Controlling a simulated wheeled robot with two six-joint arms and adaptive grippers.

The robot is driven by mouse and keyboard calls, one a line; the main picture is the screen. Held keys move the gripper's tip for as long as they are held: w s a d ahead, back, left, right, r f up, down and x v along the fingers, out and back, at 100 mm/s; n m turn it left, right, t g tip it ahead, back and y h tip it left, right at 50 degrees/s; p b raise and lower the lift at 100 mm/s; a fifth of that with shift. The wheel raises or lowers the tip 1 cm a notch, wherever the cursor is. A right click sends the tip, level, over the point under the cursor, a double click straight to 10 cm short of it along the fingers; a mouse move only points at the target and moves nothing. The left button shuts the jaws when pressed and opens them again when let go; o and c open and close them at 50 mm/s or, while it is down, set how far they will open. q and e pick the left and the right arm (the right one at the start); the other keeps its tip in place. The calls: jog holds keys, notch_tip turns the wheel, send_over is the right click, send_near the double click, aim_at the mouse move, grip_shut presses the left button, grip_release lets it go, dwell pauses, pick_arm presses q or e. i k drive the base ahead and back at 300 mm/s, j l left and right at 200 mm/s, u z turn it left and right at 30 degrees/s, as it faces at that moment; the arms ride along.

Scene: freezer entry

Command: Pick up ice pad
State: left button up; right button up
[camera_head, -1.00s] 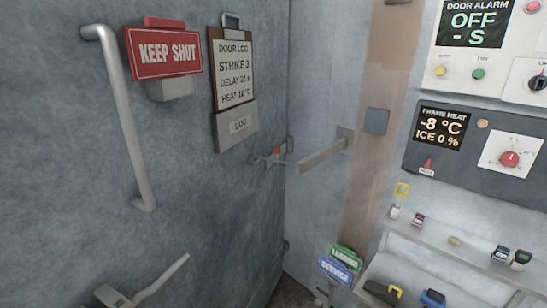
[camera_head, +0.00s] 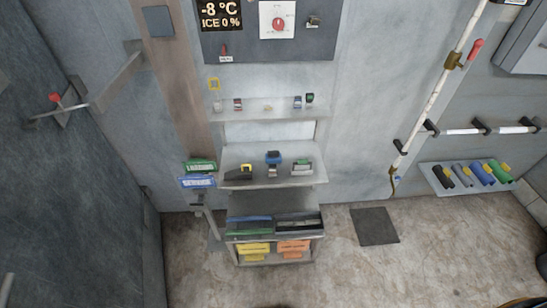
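No object is plainly marked as the ice pad, and I cannot tell which thing it is. The middle shelf (camera_head: 312,178) holds a black item with a yellow part (camera_head: 240,173), a blue-topped dark item (camera_head: 273,160) and a green-and-white item (camera_head: 301,167). A lower tray (camera_head: 318,233) holds flat blue, green and dark pieces. Below it are yellow packs (camera_head: 253,248) and orange packs (camera_head: 294,246). A dark flat square mat (camera_head: 375,226) lies on the floor right of the shelves. Neither gripper is in view.
The grey door (camera_head: 60,190) with a red-knobbed latch (camera_head: 56,98) is at left. Green and blue signs (camera_head: 198,182) stick out beside the shelves. A wall rack with coloured rolls (camera_head: 470,175) is at right. Floor in front is mostly clear.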

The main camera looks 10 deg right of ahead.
aim_at(272, 156)
jog(key=u, duration=1)
jog(key=z, duration=1.25)
jog(key=i+l+z, duration=0.2)
jog(key=i+l, duration=0.25)
jog(key=l, duration=0.15)
